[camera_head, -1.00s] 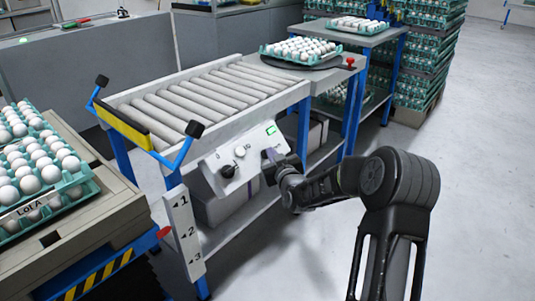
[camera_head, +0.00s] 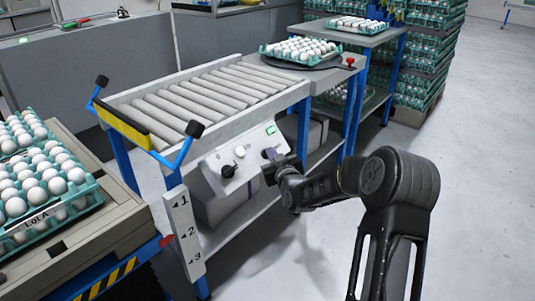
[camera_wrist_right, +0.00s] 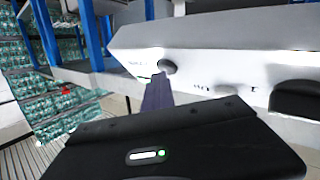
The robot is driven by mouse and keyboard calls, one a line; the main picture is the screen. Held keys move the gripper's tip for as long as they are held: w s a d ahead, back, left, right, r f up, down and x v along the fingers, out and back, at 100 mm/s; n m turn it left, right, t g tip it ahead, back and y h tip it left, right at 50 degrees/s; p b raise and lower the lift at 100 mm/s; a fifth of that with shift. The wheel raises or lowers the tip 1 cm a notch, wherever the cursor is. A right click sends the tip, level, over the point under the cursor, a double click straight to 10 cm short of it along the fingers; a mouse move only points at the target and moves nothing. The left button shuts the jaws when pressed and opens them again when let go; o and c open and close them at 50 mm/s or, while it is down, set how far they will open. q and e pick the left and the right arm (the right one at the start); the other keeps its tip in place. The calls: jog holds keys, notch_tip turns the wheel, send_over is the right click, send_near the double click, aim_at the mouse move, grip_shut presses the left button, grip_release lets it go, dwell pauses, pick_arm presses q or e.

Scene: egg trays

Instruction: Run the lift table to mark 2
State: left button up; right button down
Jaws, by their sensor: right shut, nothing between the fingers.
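The lift table (camera_head: 112,228) stands at the lower left and bears egg trays (camera_head: 62,212), one labelled Lot A. Its red pointer (camera_head: 166,240) is about level with mark 2 on the white mark plate (camera_head: 184,235), which reads 1, 2, 3 downward. The control panel (camera_head: 248,172) under the roller conveyor has a black knob (camera_head: 228,171), a pale knob (camera_head: 239,151) and a lit green display (camera_head: 271,130). My right gripper (camera_head: 269,155) is shut and empty at the panel's right part. In the wrist view its fingers (camera_wrist_right: 158,95) are at a round button (camera_wrist_right: 168,67); contact is unclear. My left gripper is out of view.
The roller conveyor (camera_head: 205,100) stands above the panel, with a yellow-and-black bar (camera_head: 122,125) and blue arms at its near end. A tray of eggs (camera_head: 300,50) sits beyond the rollers. Stacked egg trays (camera_head: 425,50) stand at the back. The floor at right is clear.

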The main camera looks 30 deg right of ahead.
dwell(0.8)
jog(key=shift+s+d+r, duration=0.15)
jog(key=shift+s+r, duration=0.5)
jog(key=shift+s, duration=0.05)
jog(key=shift+s+r, duration=0.1)
jog(key=s+r+p, duration=0.1)
jog(key=s+d+r+p, duration=0.1)
jog(key=s+r, duration=0.1)
jog(key=shift+s, duration=0.2)
dwell(0.3)
dwell(0.8)
